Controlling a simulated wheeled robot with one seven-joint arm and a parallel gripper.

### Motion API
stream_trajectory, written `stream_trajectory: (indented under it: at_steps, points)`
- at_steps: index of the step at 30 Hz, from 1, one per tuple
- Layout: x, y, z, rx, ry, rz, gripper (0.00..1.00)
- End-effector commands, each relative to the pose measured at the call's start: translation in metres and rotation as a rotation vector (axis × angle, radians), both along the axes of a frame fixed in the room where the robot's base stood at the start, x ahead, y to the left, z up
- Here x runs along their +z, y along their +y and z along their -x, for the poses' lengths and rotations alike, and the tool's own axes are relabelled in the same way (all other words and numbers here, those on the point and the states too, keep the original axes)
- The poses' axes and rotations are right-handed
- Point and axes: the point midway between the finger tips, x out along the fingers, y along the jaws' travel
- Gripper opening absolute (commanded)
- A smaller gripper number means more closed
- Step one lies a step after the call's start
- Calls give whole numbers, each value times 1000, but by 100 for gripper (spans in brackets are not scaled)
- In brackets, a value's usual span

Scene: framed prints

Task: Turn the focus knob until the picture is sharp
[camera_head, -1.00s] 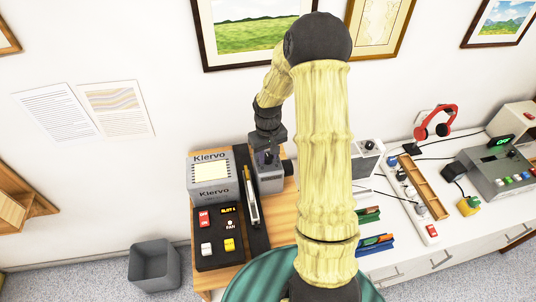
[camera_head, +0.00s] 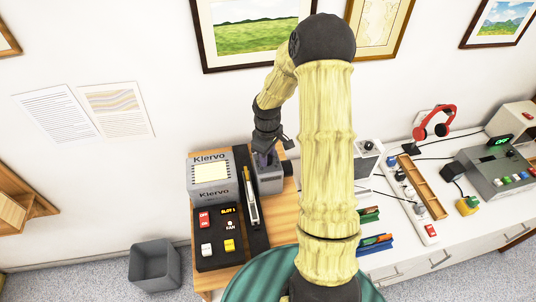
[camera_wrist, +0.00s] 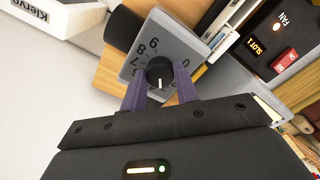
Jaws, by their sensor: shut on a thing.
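A white mark on the knob points toward the lower edge of that view. My gripper (camera_wrist: 160,92) has purple fingers on either side of the knob and is shut on it. In the head view my gripper (camera_head: 265,158) is over the grey knob box (camera_head: 270,182), and the knob is hidden. The grey Klervo unit (camera_head: 213,190) stands left of it. Its small screen (camera_head: 211,170) glows pale yellow, with no detail I can make out.
A black panel (camera_head: 220,256) with red, white and yellow switches lies in front of the Klervo unit. A black strip with a silver slider (camera_head: 251,205) runs beside the knob box. My arm hides the middle.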

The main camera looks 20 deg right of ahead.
Motion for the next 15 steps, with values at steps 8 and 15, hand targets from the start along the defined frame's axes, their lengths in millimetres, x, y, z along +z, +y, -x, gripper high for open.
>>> stream_trajectory:
  at_steps: [8, 15]
  points:
    - [3, 1, -4, 1, -12, 0, 34]
    - [1, 0, -2, 0, -6, 0, 52]
